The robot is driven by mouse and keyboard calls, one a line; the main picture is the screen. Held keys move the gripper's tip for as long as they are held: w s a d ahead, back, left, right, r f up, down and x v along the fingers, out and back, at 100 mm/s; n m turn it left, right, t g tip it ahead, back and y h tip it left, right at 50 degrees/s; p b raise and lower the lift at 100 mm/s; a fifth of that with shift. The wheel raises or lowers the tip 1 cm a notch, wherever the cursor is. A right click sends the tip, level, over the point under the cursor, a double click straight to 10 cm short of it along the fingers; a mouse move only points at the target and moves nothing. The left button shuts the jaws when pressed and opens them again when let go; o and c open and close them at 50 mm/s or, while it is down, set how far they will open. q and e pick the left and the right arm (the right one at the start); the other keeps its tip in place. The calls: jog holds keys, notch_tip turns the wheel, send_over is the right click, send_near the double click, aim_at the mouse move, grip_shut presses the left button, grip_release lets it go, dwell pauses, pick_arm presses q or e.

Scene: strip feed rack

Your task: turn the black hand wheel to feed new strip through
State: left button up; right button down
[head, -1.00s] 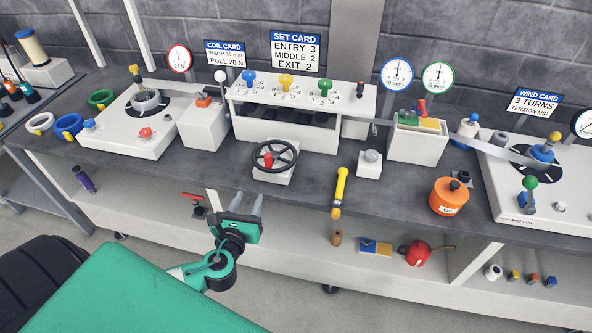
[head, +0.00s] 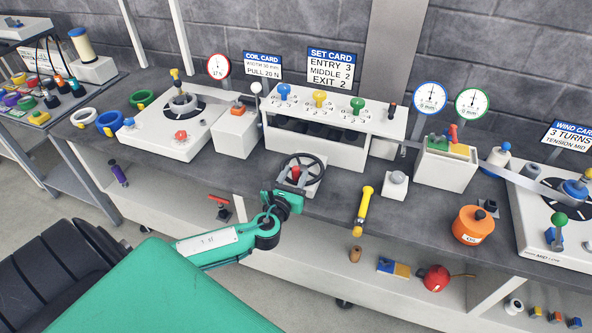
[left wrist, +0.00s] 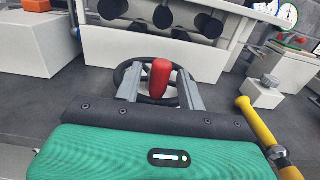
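The black hand wheel (head: 322,163) stands on a light block on the bench, below the white roller stand. Its red handle (head: 295,173) is on the side near my left gripper (head: 290,188), which is at the wheel's near edge. In the left wrist view the red handle (left wrist: 160,76) stands up between the two grey fingers of my left gripper (left wrist: 158,88). The fingers are apart, with a narrow gap on each side of the handle. The wheel rim (left wrist: 120,72) shows behind them, partly hidden. My right gripper is out of view.
A yellow-handled tool (head: 362,210) lies right of the wheel, near the bench edge, and a light block with a grey knob (head: 395,185) is beyond it. The white roller stand (head: 320,145) is close behind the wheel. An orange canister (head: 473,226) stands farther right.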

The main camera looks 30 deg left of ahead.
pick_arm(q)
jog(key=shift+x, duration=0.8)
grip_shut()
jog(key=shift+d, duration=0.1)
